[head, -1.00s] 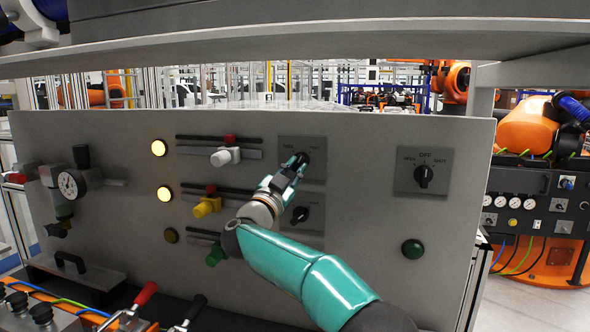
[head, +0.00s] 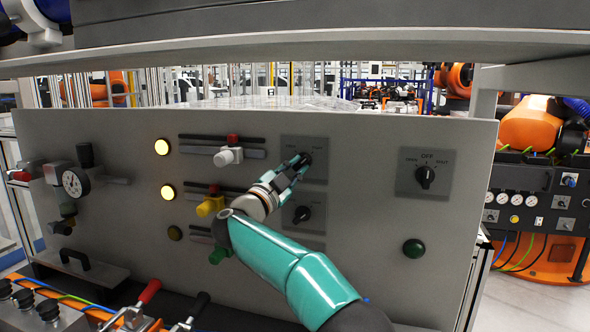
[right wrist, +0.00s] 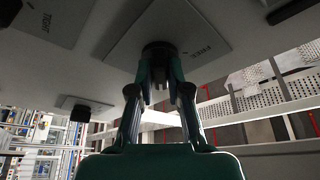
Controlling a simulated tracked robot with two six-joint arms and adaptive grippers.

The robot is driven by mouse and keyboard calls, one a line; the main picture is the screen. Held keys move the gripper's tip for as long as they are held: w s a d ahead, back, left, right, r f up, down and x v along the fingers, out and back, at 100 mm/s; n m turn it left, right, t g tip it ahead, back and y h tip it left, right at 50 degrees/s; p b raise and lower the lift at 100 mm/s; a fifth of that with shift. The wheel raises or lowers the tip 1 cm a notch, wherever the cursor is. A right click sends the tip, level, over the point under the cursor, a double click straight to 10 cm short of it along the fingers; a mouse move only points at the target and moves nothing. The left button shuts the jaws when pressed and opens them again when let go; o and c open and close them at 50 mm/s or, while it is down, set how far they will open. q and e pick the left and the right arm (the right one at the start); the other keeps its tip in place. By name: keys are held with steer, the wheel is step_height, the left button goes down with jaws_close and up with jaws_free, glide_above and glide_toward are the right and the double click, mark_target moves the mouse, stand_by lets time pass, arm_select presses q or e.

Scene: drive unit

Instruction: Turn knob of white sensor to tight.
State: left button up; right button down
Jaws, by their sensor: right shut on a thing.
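The white sensor (head: 229,156) sits on its rail in the top row of the grey panel. Level with it, to its right, is a grey plate (head: 317,174) with a black knob (head: 307,157). My right gripper (head: 300,163) is shut on this knob, its teal fingers reaching it from the lower left. In the right wrist view the fingers hold the sides of the black knob (right wrist: 158,47). They hide part of the knob and its pointer in the head view. My left gripper is not in view.
Below are a yellow sensor (head: 210,206), a green sensor (head: 219,255) and a second knob (head: 301,214). A larger OFF knob (head: 425,177) is at the right. A gauge (head: 72,182) is at the left. A shelf (head: 300,50) crosses above the panel.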

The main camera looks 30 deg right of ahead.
steer(key=c, duration=1.2)
jaws_free()
steer(key=shift+f, duration=0.25)
steer(key=shift+c, duration=0.2)
steer(key=shift+o, duration=0.6)
steer(key=shift+r, duration=0.15)
steer(key=shift+a, duration=0.15)
steer(key=v, duration=1.2)
